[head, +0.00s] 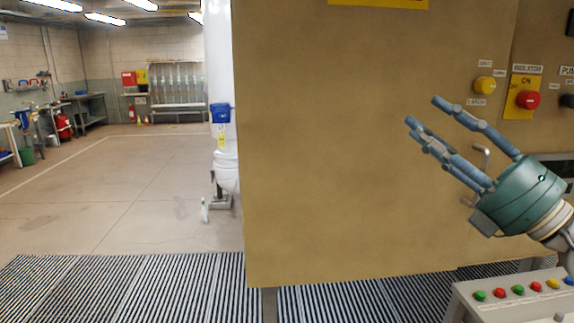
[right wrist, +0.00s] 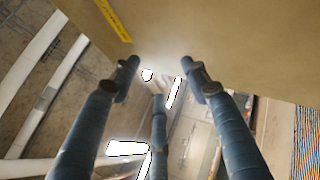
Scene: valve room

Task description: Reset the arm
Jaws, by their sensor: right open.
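My right gripper (head: 459,126) has blue-grey fingers on a teal palm. It is in front of the tan cabinet at the right of the head view, with its fingers pointing up and left. The fingers are spread, with nothing between them. In the right wrist view the open fingers (right wrist: 160,80) point up past the cabinet's edge, with ceiling lights beyond. My left gripper is not in the head view.
A large tan panel (head: 370,140) fills the middle. A metal handle (head: 482,158), yellow knob (head: 485,85) and red knob (head: 528,99) are on the cabinet near my right gripper. A button console (head: 515,300) stands below. Open floor (head: 130,190) lies left.

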